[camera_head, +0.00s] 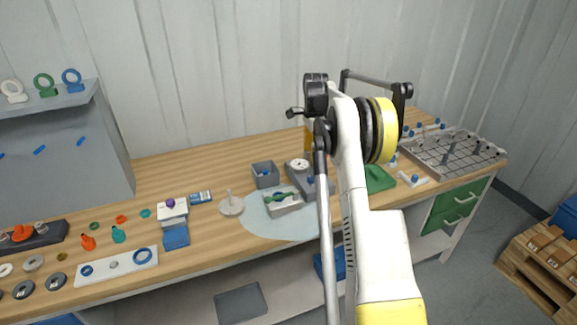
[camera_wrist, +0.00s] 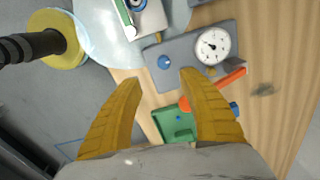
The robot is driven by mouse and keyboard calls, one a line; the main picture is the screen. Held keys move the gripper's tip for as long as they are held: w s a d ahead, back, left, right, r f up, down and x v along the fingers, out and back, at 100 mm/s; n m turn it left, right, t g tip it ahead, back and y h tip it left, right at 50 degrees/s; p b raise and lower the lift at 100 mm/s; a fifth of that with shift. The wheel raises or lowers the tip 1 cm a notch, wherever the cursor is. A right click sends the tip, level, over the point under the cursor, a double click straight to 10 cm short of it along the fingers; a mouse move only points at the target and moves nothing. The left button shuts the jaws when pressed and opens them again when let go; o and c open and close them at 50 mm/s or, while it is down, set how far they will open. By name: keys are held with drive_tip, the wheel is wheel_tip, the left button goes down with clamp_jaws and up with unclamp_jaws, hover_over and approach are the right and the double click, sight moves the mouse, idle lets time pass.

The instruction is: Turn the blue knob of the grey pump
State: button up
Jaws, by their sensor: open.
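The grey pump (camera_wrist: 190,57) is a flat grey box with a round white dial gauge (camera_wrist: 213,45) and a blue knob (camera_wrist: 165,62) on its top. In the head view the pump (camera_head: 322,187) stands on the wooden table, partly hidden behind my arm, with its gauge (camera_head: 300,164) at the back. My gripper (camera_wrist: 160,77) is open, with its two yellow fingers apart. In the wrist view the blue knob appears just beyond the gap between the fingertips. Contact is not visible, and the height above the knob cannot be told.
A green tray (camera_wrist: 174,134) and an orange piece (camera_wrist: 233,77) lie close to the pump. A small grey bin (camera_head: 265,181) stands behind left.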

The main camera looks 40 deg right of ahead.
sight(311, 177)
drive_tip(key=shift+m, duration=0.3)
drive_tip(key=f, duration=0.4)
drive_tip(key=f+b, duration=0.1)
drive_tip(key=f, duration=0.3)
drive_tip(key=d+f+b, duration=0.1)
drive_tip(key=f, duration=0.3)
drive_tip(key=shift+w, duration=0.35)
clamp_jaws()
